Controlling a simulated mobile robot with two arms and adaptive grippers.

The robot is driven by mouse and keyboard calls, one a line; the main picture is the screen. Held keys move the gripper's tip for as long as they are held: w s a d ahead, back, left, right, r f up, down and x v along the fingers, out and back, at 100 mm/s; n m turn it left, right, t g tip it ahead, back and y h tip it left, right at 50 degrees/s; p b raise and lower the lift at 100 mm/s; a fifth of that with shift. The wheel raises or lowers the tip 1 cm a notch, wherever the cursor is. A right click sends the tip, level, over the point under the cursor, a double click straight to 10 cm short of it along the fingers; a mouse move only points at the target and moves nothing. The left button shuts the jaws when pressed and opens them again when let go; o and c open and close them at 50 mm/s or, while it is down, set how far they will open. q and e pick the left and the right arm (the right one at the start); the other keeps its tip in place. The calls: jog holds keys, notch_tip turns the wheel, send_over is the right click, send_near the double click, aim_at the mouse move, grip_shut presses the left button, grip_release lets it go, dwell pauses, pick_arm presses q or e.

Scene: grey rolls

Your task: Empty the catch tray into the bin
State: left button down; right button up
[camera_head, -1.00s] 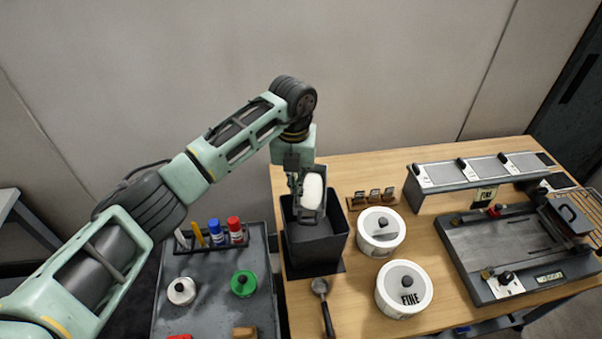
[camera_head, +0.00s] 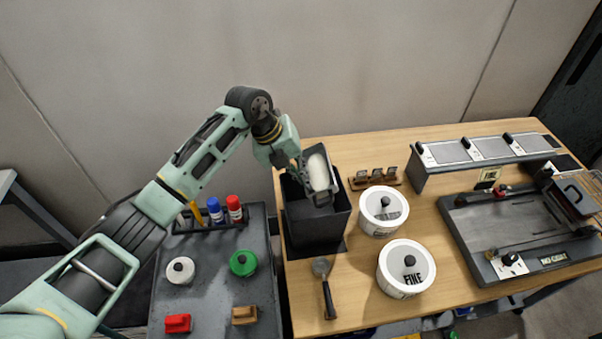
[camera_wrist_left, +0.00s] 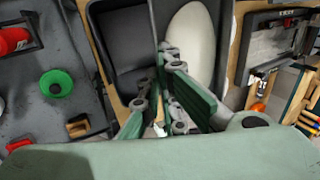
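The catch tray (camera_head: 333,181) is a small dark tray with a smooth white mass (camera_head: 317,173) in it. My left gripper (camera_head: 301,168) is shut on the tray's near wall and holds it steeply tilted over the bin (camera_head: 318,228). The bin is a dark open-topped square box on the left end of the wooden table. In the left wrist view, the fingers (camera_wrist_left: 166,95) pinch the tray wall, with the white mass (camera_wrist_left: 191,47) behind them and the bin (camera_wrist_left: 125,48) alongside. The bin's floor is partly hidden. My right gripper is out of view.
Two white lidded tubs (camera_head: 405,268) and a scoop (camera_head: 324,286) are near the bin. A small wooden rack (camera_head: 375,179) stands behind the tubs. A grey cart (camera_head: 213,285) with bottles and lidded pots is left of the table. A flat machine (camera_head: 520,235) occupies the right.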

pick_arm(q)
jog(key=shift+w+d+f+t+h+b, duration=0.1)
jog(key=shift+d+f+t+h+b, duration=0.45)
jog(key=shift+h+b, duration=1.9)
jog(key=shift+a+f+t+h+b, duration=0.1)
jog(key=shift+f+h+b, duration=0.9)
jog(key=shift+b, duration=2.8)
jog(key=shift+w+d+f+t+h+b, duration=0.1)
jog(key=shift+d+f+t+h+b, duration=0.4)
jog(key=shift+h+b, duration=1.95)
jog(key=shift+a+f+y+b, duration=0.15)
jog(key=shift+a+y+b, duration=0.15)
jog(key=shift+y+b, duration=0.4)
